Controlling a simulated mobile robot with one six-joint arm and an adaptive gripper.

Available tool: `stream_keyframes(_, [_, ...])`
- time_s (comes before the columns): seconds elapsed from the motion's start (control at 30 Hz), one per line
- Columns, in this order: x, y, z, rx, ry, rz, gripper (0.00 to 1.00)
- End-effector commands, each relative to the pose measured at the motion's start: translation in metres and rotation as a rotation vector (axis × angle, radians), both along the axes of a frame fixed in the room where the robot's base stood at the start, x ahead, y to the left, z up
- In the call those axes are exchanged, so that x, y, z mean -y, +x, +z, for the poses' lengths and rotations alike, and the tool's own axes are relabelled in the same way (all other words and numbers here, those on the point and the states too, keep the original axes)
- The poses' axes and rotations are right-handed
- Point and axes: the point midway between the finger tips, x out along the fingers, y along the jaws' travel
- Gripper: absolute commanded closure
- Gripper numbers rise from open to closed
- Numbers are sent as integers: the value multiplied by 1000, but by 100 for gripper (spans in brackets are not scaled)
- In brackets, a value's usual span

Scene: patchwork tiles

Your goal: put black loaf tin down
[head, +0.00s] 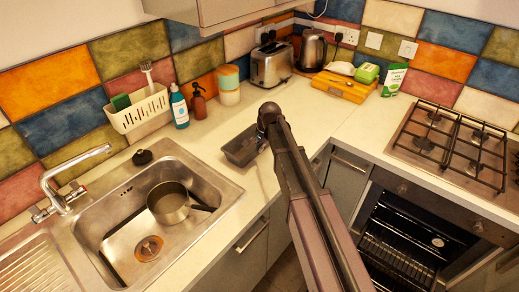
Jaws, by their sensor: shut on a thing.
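The black loaf tin (241,148) is a dark grey, rectangular, open-topped tin over the counter to the right of the sink. My gripper (262,138) is at the tin's right end, shut on it. My arm comes in from the lower right and hides part of the gripper and fingers. The tin looks roughly level and empty. I cannot tell whether its base touches the counter (208,132) or is slightly above it.
The sink (125,240) holds a saucepan (168,203). A toaster (271,65), kettle (312,50), soap bottles (179,106) and a lidded canister (229,85) stand along the wall. Counter around the tin is clear.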

Motion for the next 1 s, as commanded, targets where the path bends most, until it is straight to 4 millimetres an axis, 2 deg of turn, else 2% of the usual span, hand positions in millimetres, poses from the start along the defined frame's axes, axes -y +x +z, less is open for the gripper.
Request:
stream_keyframes(0.1, [0,0,0,0,-1,1,100])
stream_keyframes(0.13, [0,0,0,0,-1,1,80])
stream_keyframes(0.2, [0,0,0,0,-1,1,59])
stream_keyframes(0.23, [0,0,0,0,-1,1,52])
stream_keyframes(0.67, [1,0,1,-1,-1,0,52])
stream_keyframes(1.0, [4,-2,15,-1,-1,-1,52])
